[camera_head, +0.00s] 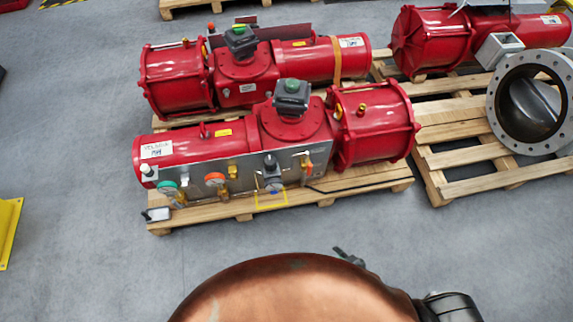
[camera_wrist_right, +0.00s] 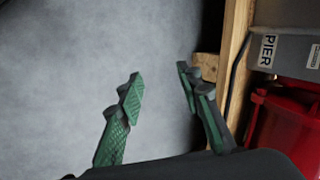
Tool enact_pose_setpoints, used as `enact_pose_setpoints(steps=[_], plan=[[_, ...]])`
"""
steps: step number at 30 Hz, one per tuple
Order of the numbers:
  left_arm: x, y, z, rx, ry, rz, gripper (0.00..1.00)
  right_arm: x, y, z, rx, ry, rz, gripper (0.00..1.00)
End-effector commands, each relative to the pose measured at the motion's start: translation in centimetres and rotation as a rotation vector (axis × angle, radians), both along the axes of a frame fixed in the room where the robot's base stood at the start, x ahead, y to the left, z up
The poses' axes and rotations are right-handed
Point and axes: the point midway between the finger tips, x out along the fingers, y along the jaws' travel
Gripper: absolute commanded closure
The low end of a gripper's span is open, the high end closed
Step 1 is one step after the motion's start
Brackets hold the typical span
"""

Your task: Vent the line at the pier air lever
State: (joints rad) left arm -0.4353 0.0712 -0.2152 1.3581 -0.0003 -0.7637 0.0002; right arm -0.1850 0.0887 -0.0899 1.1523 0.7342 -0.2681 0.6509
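The near red valve actuator (camera_head: 185,150) lies on a wooden pallet, with a grey front panel (camera_head: 246,164) carrying gauges, brass fittings and a small orange lever-like part (camera_head: 307,166). I cannot tell whether that part is the pier air lever. In the right wrist view a grey plate with a PIER label (camera_wrist_right: 268,49) stands at the upper right, above red metal; no lever shows clearly there. My right gripper (camera_wrist_right: 158,86) is open and empty, left of the pallet wood and plate. In the head view only a dark bit of it (camera_head: 348,257) shows. My left gripper is not in view.
Pallet wood (camera_wrist_right: 236,45) runs close beside the right finger. A second red actuator (camera_head: 320,60) lies behind the near one. Another (camera_head: 420,40) and a grey flanged valve (camera_head: 533,100) stand on pallets at right. A yellow stand (camera_head: 8,230) is at left. The grey floor in front is clear.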

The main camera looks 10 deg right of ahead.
Motion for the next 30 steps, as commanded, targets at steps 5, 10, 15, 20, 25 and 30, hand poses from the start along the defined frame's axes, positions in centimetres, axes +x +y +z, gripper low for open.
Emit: enact_pose_setpoints(steps=[5,10,15,20,25,30], plan=[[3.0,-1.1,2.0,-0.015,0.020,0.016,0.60,13.3,2.5,4.2,0.501,-0.178,-0.415,0.67],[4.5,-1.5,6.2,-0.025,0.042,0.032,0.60,22.6,4.7,12.2,1.029,-0.272,-0.651,0.67],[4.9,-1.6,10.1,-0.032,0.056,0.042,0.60,27.3,6.1,19.6,1.434,-0.279,-0.732,0.67],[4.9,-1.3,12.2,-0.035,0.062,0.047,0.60,28.9,6.7,23.5,1.619,-0.262,-0.744,0.67],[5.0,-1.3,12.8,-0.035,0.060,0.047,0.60,30.5,7.3,24.6,1.655,-0.257,-0.740,0.67],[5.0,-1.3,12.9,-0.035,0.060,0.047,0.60,33.1,8.2,24.6,1.653,-0.258,-0.738,0.67]])
